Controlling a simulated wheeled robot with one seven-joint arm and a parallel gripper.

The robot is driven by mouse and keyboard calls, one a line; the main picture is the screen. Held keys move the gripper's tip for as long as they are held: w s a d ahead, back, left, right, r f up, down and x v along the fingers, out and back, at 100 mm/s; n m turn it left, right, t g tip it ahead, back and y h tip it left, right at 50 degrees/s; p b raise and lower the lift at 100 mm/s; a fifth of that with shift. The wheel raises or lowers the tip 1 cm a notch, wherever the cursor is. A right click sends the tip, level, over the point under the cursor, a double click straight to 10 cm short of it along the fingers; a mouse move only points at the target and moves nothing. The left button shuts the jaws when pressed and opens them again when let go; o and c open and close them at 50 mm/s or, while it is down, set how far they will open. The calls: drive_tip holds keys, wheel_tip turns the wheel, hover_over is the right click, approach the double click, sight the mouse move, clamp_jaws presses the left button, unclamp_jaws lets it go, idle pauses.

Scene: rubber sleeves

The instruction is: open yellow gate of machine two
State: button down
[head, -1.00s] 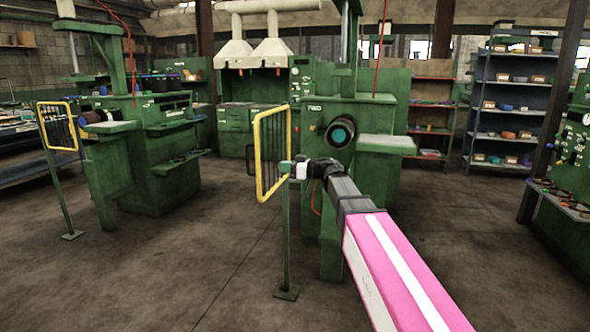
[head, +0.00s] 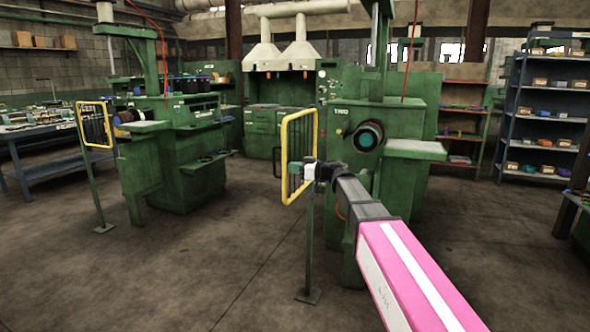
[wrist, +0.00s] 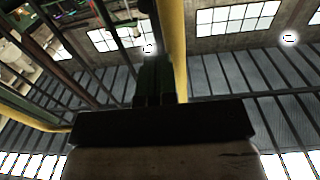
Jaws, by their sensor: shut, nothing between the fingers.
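The yellow gate (head: 283,165) is a yellow frame with dark vertical bars on a green post (head: 309,250). It stands to the left of the dark round spindle of machine two (head: 341,112), which is green and marked TWO. My gripper (head: 295,168) is shut and empty, and overlaps the lower right part of the gate in the head view, hiding part of its right upright. Whether it touches is hard to tell. In the wrist view, the shut dark green fingers (wrist: 155,80) lie just beside a yellow bar (wrist: 172,40), with dark bars to the left.
Another green machine (head: 180,150) with its own yellow gate (head: 97,125) stands to the left. A blue table (head: 60,165) is at the far left. Blue shelving (head: 545,115) stands at the right. The concrete floor (head: 190,270) in front is clear.

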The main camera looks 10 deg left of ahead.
sight(275, 165)
drive_tip(key=w+a+m+t, duration=0.1)
drive_tip(key=a, duration=0.2)
drive_tip(key=w+a+m+t+h, duration=0.1)
drive_tip(key=a+t, duration=0.1)
drive_tip(key=a, duration=0.1)
drive_tip(key=w+a+m+t, duration=0.1)
drive_tip(key=a, duration=0.2)
drive_tip(key=shift+a+h, duration=0.3)
drive_tip(key=shift+a, duration=0.05)
drive_tip(key=x, duration=0.8)
drive_tip(key=shift+w+a, duration=0.2)
drive_tip(key=shift+w, duration=0.2)
